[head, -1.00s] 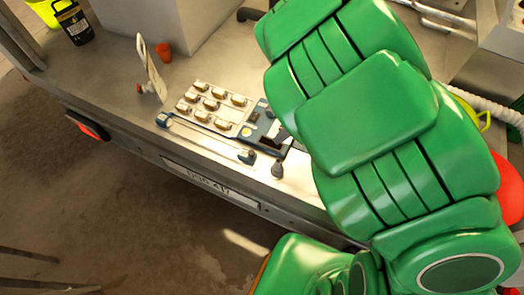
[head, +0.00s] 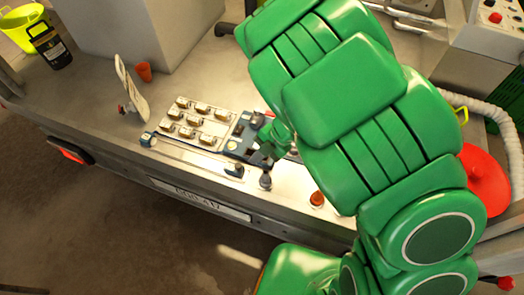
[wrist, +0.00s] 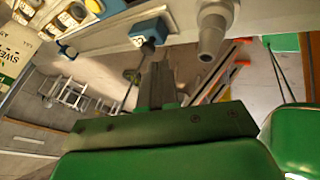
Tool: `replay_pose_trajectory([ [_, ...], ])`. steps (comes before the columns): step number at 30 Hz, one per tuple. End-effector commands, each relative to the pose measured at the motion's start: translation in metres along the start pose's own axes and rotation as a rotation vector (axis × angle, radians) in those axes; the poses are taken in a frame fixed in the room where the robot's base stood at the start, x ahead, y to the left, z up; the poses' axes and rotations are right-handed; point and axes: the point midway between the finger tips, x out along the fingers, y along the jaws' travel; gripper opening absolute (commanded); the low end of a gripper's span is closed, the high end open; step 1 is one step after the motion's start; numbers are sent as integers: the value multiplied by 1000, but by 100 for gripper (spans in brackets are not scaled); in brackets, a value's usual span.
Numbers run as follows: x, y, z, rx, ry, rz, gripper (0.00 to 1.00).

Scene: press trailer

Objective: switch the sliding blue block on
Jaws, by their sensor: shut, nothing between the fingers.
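The sliding blue block (head: 234,170) sits at the right end of a long pale rail along the front edge of the panel. In the wrist view a blue block (wrist: 150,29) with a pale label shows just beyond my fingers, with a dark knob under it. My gripper (head: 261,158) is shut and empty, a little to the right of the block and near a grey knob. In the wrist view my gripper (wrist: 158,68) points towards the block and looks apart from it. My green arm hides part of the panel's right side.
Rows of switches (head: 197,122) stand behind the rail. The grey knob (head: 265,182) and an orange-tipped knob (head: 317,199) stand along the trailer edge. A thin upright plate (head: 131,90) and an orange cup (head: 144,71) are at the left. A grey nozzle (wrist: 213,30) is close in the wrist view.

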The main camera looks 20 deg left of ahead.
Motion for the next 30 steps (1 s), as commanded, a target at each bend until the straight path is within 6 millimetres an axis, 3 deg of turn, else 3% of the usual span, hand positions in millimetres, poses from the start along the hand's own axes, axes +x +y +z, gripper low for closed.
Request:
replay_pose_trajectory([
  [6, 24, 0, -1, 2, 4, -1, 0],
  [15, 45, 0, 0, 0, 0, 0, 0],
  [30, 50, 0, 0, 0, 0, 0, 0],
])
